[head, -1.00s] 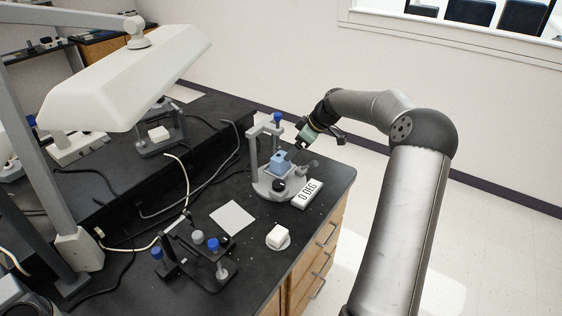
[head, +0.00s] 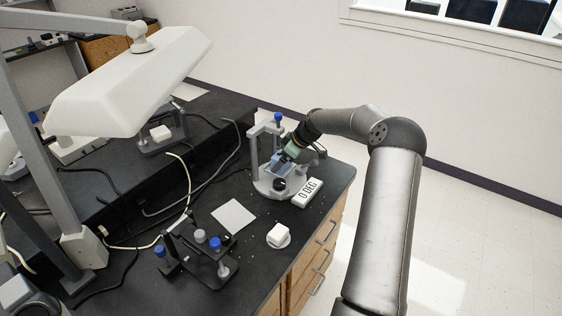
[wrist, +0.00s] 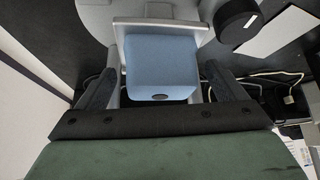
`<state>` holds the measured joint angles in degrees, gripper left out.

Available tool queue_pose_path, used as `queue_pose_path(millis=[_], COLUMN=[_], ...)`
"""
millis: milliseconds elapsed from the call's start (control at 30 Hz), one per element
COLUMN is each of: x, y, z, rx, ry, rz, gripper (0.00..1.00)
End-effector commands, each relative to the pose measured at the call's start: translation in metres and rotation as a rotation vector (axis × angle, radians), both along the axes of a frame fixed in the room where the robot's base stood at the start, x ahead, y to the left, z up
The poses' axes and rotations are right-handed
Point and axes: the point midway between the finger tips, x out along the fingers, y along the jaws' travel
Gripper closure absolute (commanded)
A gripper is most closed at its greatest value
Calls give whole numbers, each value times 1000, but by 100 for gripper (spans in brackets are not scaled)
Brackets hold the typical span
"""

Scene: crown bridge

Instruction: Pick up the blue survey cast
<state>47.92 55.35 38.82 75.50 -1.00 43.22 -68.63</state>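The blue survey cast (wrist: 160,66) is a light blue block. It sits on the plate of the grey surveyor stand (head: 266,187) on the dark bench, and it is partly covered by my gripper in the head view (head: 278,167). My gripper (wrist: 162,88) is open, with one dark finger on each side of the cast. Gaps show between the fingers and the block, most clearly on the left. The cast's underside is hidden.
A white "0 DEG" sign (head: 307,193) lies right beside the stand, near the bench edge. A white block on a round base (head: 278,235), a white square pad (head: 233,219) and a dark articulator with blue knobs (head: 197,255) are nearer. A white lamp hood (head: 130,85) hangs at left.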

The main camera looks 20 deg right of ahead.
Motion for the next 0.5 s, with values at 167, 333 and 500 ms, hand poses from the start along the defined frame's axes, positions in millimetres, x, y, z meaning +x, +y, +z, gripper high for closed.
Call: queue_pose_path(millis=[167,333,500], x=[0,0,-1], y=[0,0,-1], z=[0,1,2], rx=[0,0,0], ry=[0,-1,0], rz=[0,-1,0], gripper=[59,76,76])
